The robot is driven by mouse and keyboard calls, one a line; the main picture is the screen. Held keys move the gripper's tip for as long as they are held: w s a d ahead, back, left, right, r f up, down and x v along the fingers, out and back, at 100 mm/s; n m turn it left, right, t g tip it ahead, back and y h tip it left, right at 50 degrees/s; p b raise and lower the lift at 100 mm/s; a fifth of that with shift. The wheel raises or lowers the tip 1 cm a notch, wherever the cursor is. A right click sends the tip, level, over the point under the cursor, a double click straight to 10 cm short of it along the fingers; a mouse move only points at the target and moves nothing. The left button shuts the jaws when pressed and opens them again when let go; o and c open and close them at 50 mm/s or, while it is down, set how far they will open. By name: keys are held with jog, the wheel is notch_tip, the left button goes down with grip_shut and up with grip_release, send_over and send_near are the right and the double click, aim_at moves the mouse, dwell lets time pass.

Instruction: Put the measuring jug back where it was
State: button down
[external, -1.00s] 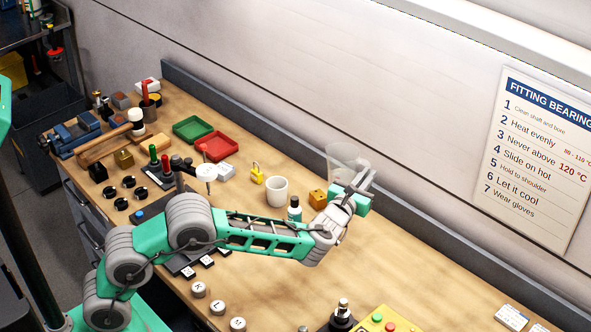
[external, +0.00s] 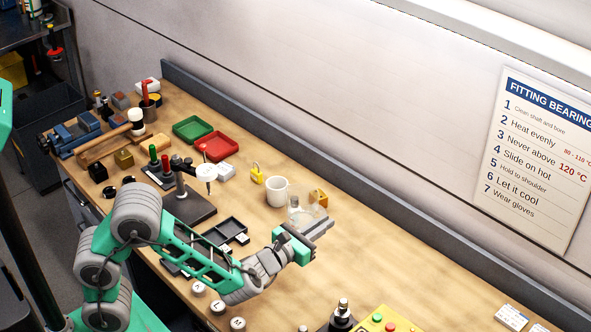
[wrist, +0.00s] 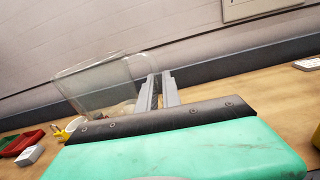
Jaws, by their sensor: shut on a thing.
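The measuring jug (external: 301,211) is clear and see-through, so its outline is faint in the external view. My gripper (external: 320,230) is shut on it, with the jug on the far side of the fingers. In the wrist view the jug (wrist: 95,84) is left of the two grey fingers (wrist: 158,92), with its wide mouth up and slightly tilted in the picture. I cannot tell whether its base touches the bench. My fingers hide part of the jug's side.
A yellow padlock (external: 257,176), a red tray (external: 216,146) and a black divided tray (external: 225,233) lie farther left. The bench right of my gripper is mostly clear.

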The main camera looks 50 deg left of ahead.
jog(key=shift+s+d+r, duration=0.15)
jog(key=shift+d, duration=0.05)
jog(key=shift+h, duration=0.3)
jog(key=w+d+f, duration=0.1)
jog(key=w+f, duration=0.2)
jog(key=w, duration=0.1)
jog(key=w+d+f+p, duration=0.1)
jog(key=w+f, duration=0.2)
jog(key=w, duration=0.2)
jog(key=w+d+f, duration=0.1)
jog(key=w+f, duration=0.2)
jog(key=w, duration=0.1)
jog(key=shift+w+d+f+p, duration=0.2)
jog(key=shift+d+f+p, duration=0.1)
jog(key=shift+d+p, duration=0.1)
notch_tip(320, 180, down, 3)
jog(key=shift+r+p, duration=0.2)
jog(key=shift+p, duration=0.1)
jog(key=shift+f, duration=0.35)
jog(key=shift+f, duration=0.1)
jog(key=c, duration=2)
grip_release()
jog(key=shift+f, duration=0.15)
jog(key=o, duration=0.5)
jog(key=shift+c, duration=0.2)
